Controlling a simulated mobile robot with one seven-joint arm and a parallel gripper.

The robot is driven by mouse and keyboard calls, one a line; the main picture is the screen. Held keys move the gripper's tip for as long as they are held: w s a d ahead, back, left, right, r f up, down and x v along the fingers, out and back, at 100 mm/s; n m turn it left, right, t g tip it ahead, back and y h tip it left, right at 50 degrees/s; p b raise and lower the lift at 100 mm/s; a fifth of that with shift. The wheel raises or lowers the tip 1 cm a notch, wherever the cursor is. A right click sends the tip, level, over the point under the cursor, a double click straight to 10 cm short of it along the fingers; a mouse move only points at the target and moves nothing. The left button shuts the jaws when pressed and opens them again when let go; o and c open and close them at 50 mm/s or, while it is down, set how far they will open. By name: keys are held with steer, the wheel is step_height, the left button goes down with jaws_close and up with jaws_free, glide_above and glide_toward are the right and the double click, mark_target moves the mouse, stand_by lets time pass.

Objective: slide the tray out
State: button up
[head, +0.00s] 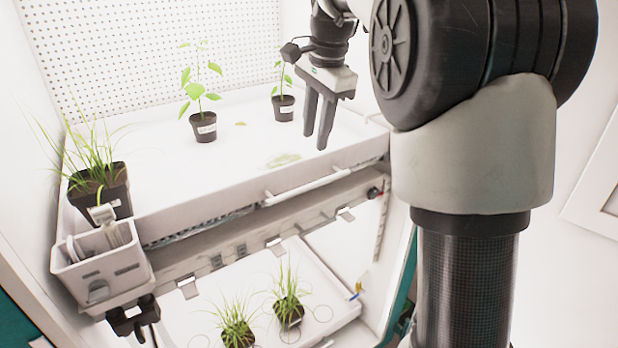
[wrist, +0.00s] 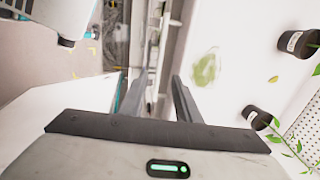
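The white upper tray (head: 232,160) sits in the growth chamber with plants on it. It has a white bar handle (head: 306,187) along its front edge. In the wrist view the tray's surface (wrist: 228,25) fills the right of the middle, with its front edge running up the picture. My gripper (head: 316,134) points down above the front part of the tray, behind and above the handle in the head view. Its two fingers are apart with nothing between them, and they also show apart in the wrist view (wrist: 160,85). It appears clear of the handle.
Potted seedlings (head: 204,126) (head: 284,107) stand on the upper tray, and a grassy pot (head: 100,188) at its left. A white caddy (head: 102,265) hangs at the front left corner. A lower tray (head: 335,292) holds two grassy pots. A perforated wall (head: 150,45) closes the back.

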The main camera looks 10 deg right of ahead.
mark_target(308, 187)
steer(key=w+f, duration=0.1)
steer(key=f, duration=0.8)
steer(key=w+a+f, duration=0.1)
steer(key=f, duration=0.3)
steer(key=shift+w+f, duration=0.25)
steer(key=shift+w, duration=0.05)
steer(key=shift+c, duration=0.2)
jaws_close()
